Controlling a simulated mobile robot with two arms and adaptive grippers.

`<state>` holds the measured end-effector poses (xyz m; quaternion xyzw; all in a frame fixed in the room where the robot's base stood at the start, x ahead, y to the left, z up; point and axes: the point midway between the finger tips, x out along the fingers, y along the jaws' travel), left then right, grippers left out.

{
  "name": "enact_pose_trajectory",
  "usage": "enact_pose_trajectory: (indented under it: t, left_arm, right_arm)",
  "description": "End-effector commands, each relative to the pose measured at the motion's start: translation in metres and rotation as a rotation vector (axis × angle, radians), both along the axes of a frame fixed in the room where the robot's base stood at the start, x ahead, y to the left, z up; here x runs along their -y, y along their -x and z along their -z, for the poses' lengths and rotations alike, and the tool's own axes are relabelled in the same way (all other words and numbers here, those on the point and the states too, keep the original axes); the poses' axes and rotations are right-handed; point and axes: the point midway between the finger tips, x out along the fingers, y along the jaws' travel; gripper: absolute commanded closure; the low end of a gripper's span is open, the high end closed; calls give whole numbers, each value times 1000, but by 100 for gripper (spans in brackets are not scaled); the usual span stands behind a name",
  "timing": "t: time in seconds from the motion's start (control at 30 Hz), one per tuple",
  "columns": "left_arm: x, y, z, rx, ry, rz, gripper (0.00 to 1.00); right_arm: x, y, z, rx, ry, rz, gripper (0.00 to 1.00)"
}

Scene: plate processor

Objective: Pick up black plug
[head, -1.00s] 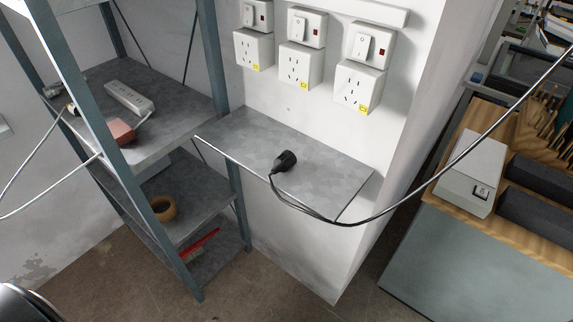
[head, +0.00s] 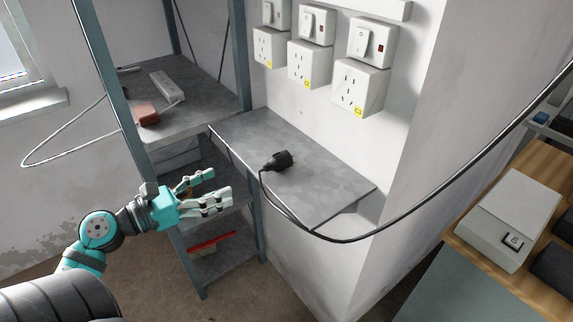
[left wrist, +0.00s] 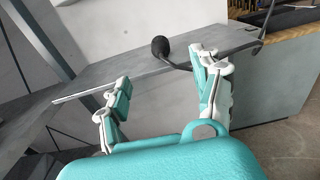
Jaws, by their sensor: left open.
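The black plug (head: 278,161) lies on the grey wall shelf (head: 325,182), near its front edge, with its black cable hanging over that edge and rising to the upper right. My left gripper (head: 222,187) is open and empty, to the left of the plug and apart from it, in front of the shelf. In the left wrist view the plug (left wrist: 160,47) shows beyond the fingers, in the gap between them (left wrist: 158,85). My right gripper is not in view.
Several white wall sockets (head: 358,87) are mounted above the shelf. A metal rack (head: 243,60) with a power strip (head: 167,87) and a reddish block (head: 145,114) stands left. A wooden bench (head: 490,250) with a white box (head: 506,218) is at right.

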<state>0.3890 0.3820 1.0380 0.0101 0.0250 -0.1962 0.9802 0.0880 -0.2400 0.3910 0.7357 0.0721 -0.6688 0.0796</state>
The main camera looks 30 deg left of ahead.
Motion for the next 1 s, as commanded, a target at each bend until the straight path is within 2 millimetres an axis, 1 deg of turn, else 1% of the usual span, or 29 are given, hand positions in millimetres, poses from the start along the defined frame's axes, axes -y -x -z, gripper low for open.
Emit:
enact_pose_trajectory:
  t: [0.03,0.2,0.4,0.5,0.67,0.77,0.9,1.0]
  left_arm:
    - [3,-9,-4,2,1,1,34]
    - [18,-44,-5,3,4,1,34]
    - [33,-82,-1,2,7,-1,34]
    - [38,-95,1,2,9,-3,34]
    - [42,-104,4,0,8,-3,34]
    - [46,-113,2,2,11,-3,34]
    - [56,-133,1,2,14,-3,34]
    - [60,-145,4,1,11,-3,34]
  right_arm:
    - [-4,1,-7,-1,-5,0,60]
    - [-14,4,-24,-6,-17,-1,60]
    - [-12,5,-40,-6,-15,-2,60]
    - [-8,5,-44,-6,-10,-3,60]
    - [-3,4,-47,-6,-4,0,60]
    - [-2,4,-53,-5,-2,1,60]
    - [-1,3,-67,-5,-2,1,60]
    - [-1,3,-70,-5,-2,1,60]
